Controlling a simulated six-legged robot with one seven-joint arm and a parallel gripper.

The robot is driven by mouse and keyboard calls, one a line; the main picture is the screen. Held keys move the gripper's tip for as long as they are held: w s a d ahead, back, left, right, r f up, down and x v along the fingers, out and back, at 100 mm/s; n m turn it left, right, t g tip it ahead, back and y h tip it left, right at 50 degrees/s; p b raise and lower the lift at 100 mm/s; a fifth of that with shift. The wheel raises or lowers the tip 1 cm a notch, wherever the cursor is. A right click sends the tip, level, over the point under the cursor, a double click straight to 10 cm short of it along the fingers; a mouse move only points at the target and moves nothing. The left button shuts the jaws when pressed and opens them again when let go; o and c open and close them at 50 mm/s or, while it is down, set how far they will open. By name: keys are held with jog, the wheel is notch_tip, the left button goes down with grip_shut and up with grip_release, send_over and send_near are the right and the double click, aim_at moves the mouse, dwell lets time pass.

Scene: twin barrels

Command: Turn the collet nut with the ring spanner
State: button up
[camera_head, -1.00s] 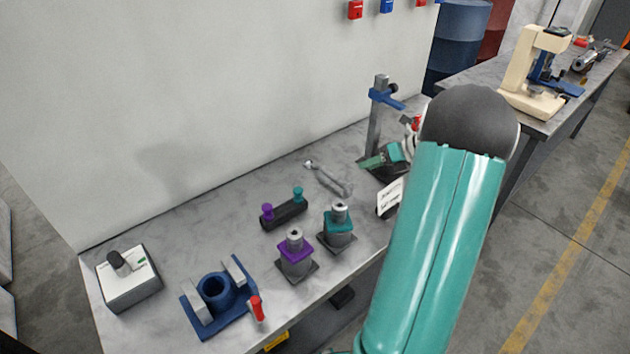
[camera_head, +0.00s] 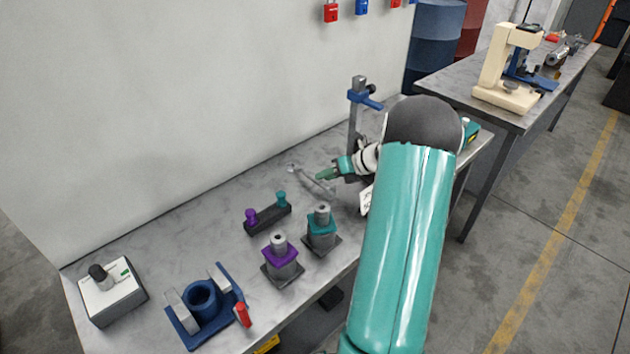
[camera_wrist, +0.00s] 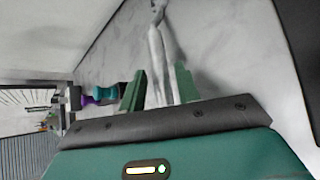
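A grey metal spanner (camera_head: 307,177) lies on the bench near the wall, partly hidden by my gripper in the head view. In the wrist view the spanner (camera_wrist: 158,45) stretches away from between my two green fingers. My gripper (camera_head: 326,177) is just over the spanner's near part; in the wrist view my gripper (camera_wrist: 160,82) has its fingers apart on either side of the handle. I cannot tell whether they touch it. Two barrels with grey tops stand closer to the front edge: one with a purple collar (camera_head: 281,256), one with a teal collar (camera_head: 321,227). Which top is the collet nut is unclear.
A dark holder (camera_head: 268,217) bears a purple and a teal peg. A blue vise-like fixture (camera_head: 203,304) and a grey switch box (camera_head: 110,292) stand at the left. An upright post with a blue clamp (camera_head: 357,105) rises behind my gripper. A second bench (camera_head: 440,87) stands at the right.

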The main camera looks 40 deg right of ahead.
jog(key=x, duration=0.3)
jog(key=shift+w, duration=0.1)
jog(key=shift+r, duration=0.1)
grip_shut()
jog(key=shift+r, duration=0.55)
notch_tip(320, 180, up, 2)
jog(key=shift+r, duration=0.2)
jog(key=s+a+r, duration=0.3)
jog(key=s+r, duration=0.1)
jog(key=s, duration=0.2)
jog(key=s+a+r, duration=0.2)
jog(key=s+r, duration=0.3)
jog(key=s, duration=0.1)
jog(key=shift+s+a+r, duration=0.25)
jog(key=shift+s+a, duration=0.15)
